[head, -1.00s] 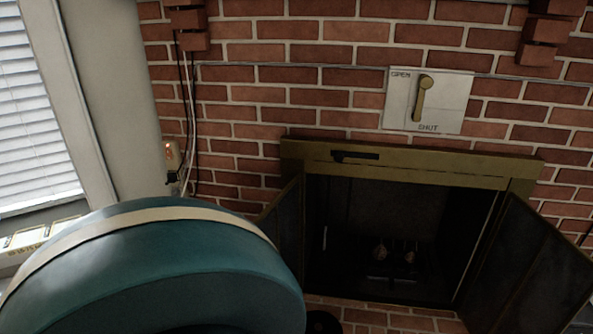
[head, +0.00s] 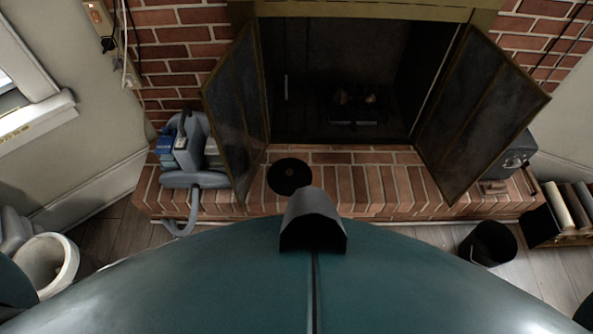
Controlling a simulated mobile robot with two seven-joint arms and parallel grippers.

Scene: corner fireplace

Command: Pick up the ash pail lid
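A round, flat black disc (head: 290,176), which looks like the ash pail lid, lies on the brick hearth in front of the fireplace opening, with a small spot at its middle. A black pail (head: 488,243) stands on the floor to the right, below the hearth. Neither of my grippers shows in the head view, so their state and place cannot be seen. Nothing visibly touches the disc.
The fireplace doors (head: 237,115) and (head: 482,115) stand open over the hearth. A grey hosed machine (head: 195,155) sits at the hearth's left end, a dark grey box (head: 515,155) at its right. A white pot (head: 47,262) is lower left. A rack of rolls (head: 568,208) is far right.

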